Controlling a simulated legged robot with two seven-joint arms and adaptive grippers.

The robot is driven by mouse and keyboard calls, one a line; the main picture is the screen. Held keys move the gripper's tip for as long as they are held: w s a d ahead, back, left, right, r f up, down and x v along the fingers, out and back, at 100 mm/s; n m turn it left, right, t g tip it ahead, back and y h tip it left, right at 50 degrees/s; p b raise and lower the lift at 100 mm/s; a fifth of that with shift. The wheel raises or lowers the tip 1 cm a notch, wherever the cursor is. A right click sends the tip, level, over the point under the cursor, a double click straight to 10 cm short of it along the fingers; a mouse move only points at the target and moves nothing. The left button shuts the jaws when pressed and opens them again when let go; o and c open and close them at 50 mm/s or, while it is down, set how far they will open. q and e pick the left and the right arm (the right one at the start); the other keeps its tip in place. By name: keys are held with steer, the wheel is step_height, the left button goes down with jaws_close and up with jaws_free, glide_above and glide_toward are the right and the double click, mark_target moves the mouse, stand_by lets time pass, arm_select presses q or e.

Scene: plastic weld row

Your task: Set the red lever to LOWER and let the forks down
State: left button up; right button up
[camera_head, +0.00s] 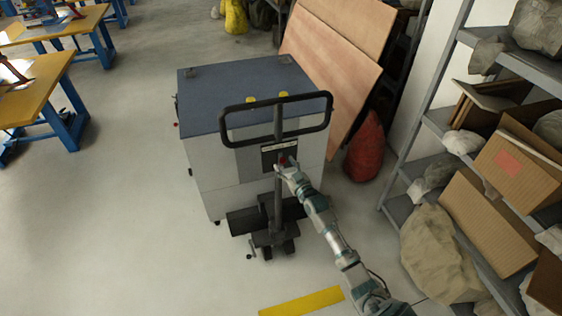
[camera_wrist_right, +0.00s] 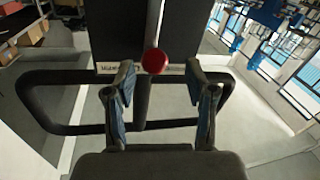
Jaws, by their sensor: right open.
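The red lever shows as a small red knob (camera_head: 283,158) at the dark panel on the pallet truck's upright post. In the right wrist view the round red knob (camera_wrist_right: 154,61) sits between my fingertips, with a clear gap on each side. My right gripper (camera_head: 287,168) is open at the knob; its two fingers (camera_wrist_right: 160,72) stand apart on either side. The truck has a black loop handle (camera_head: 325,116) above the panel. The forks are hidden under the grey cabinet (camera_head: 208,166). The lever's setting cannot be read. My left gripper is out of view.
The blue-topped cabinet stands behind the truck post. Wooden boards (camera_head: 335,75) and a red sack (camera_head: 364,150) are behind it to the right. A loaded shelf rack (camera_head: 440,122) fills the right side. A yellow floor strip (camera_head: 301,302) lies in front. Left floor is clear.

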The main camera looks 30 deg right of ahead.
mark_target(284, 163)
steer(key=shift+w+d+f, duration=0.1)
steer(key=shift+w+d, duration=0.15)
steer(key=shift+w, duration=0.3)
steer(key=shift+w+d+f, duration=0.1)
steer(key=shift+w+d, duration=0.1)
steer(key=shift+w, duration=0.4)
steer(key=shift+w+d+f, duration=0.1)
steer(key=shift+w+d, duration=0.15)
steer(key=shift+w, duration=0.3)
steer(key=shift+a+r, duration=0.2)
steer(key=shift+a, duration=0.05)
steer(key=shift+c, duration=0.2)
steer(key=shift+a, duration=0.2)
steer(key=c, duration=0.8)
steer(key=shift+s, duration=0.1)
jaws_close()
